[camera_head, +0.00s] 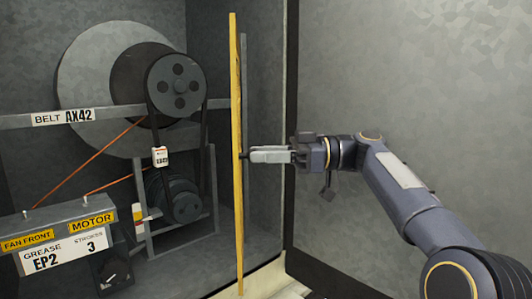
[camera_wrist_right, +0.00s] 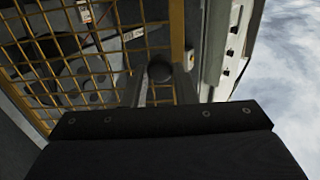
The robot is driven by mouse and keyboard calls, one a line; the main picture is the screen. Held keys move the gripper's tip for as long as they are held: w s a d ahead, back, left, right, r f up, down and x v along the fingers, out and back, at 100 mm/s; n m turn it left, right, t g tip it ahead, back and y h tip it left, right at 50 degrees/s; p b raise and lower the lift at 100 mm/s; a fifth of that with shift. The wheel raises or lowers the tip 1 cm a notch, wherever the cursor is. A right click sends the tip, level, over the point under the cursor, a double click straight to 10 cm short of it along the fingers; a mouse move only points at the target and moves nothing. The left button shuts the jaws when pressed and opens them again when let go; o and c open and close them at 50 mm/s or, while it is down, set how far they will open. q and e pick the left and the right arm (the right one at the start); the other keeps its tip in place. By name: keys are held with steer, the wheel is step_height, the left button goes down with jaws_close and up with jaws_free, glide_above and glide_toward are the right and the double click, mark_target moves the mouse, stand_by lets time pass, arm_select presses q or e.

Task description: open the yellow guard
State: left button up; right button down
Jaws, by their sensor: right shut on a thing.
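The yellow guard (camera_head: 238,220) shows almost edge-on in the head view, as a tall thin upright strip in front of the belt machinery. In the right wrist view it is a yellow mesh panel (camera_wrist_right: 112,42) with a solid yellow edge bar (camera_wrist_right: 177,40). A dark round knob (camera_wrist_right: 160,70) sits at that edge. My right gripper (camera_head: 252,155) comes in from the right at mid-height of the guard. Its fingers lie on either side of the knob and are shut on it. My left gripper is in neither view.
Behind the guard are a large pulley (camera_head: 178,86), a belt and a lower motor pulley (camera_head: 184,202). A grey box with MOTOR and GREASE labels (camera_head: 62,252) stands at the lower left. A grey panel (camera_head: 420,80) fills the right side behind my right arm.

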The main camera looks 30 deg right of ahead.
steer(key=shift+r, duration=0.15)
steer(key=c, duration=1.2)
jaws_free()
steer(key=s+a+r, duration=0.2)
steer(key=s+r, duration=0.2)
steer(key=s+a+r, duration=0.2)
steer(key=s+r, duration=0.2)
steer(key=s+a+r, duration=0.2)
steer(key=s+r, duration=0.2)
steer(key=r, duration=0.1)
steer(key=shift+s+a+b, duration=0.2)
steer(key=shift+a+b, duration=0.05)
steer(key=shift+b, duration=0.05)
